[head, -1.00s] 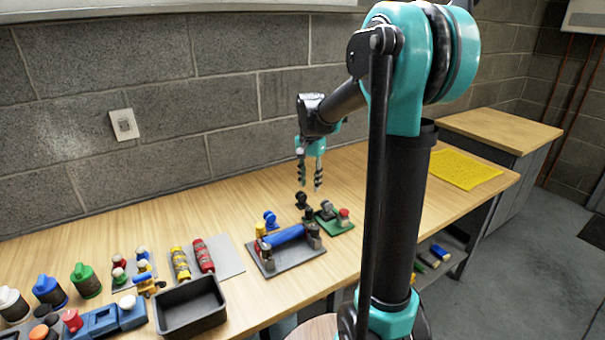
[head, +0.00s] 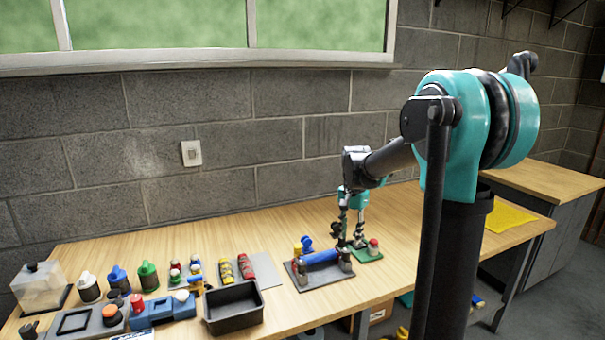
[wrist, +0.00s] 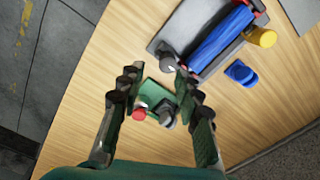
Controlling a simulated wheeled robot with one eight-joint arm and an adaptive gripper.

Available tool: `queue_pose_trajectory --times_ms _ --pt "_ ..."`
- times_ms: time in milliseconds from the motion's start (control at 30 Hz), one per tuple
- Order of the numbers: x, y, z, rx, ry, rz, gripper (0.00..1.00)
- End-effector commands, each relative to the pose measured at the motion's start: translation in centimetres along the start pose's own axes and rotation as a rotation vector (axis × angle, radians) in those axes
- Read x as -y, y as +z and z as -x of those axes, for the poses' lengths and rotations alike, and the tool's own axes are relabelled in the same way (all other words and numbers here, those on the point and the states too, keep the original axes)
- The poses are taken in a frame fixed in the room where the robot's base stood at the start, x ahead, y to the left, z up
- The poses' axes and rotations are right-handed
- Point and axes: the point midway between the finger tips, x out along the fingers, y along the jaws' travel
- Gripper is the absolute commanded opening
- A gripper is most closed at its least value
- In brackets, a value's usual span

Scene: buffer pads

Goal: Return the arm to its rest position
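My gripper (head: 351,241) hangs at the end of my arm over the back right part of the bench, close to a small green plate (head: 370,256). In the wrist view its two fingers (wrist: 158,84) are spread apart with nothing clamped between them. The green plate (wrist: 155,92) shows between and beyond the fingers, with a red knob (wrist: 139,114) and a grey knob (wrist: 168,121) on it. My arm is still extended over the bench. The exact height of the fingertips above the plate cannot be told.
A grey base with a blue cylinder (head: 321,257) stands just left of my gripper. A black open bin (head: 234,322), red and yellow cylinders (head: 246,266) and several coloured bottles stand further left. The wall is behind; bare wood (head: 415,207) lies to the right.

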Motion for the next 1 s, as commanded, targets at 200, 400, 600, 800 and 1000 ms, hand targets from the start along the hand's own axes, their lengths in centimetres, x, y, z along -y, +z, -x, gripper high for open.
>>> queue_pose_trajectory --times_ms 200,400,600,800,1000 --pt "-1.3 0.9 -0.6 -0.016 -0.016 0.046 0.34" --pt "-3.0 2.0 -1.4 -0.041 -0.037 0.109 0.34" --pt "-5.5 3.9 -2.8 -0.083 -0.067 0.205 0.34" --pt "-9.5 7.1 -5.2 -0.153 -0.102 0.354 0.34" --pt "-14.8 11.7 -9.0 -0.265 -0.131 0.562 0.34"
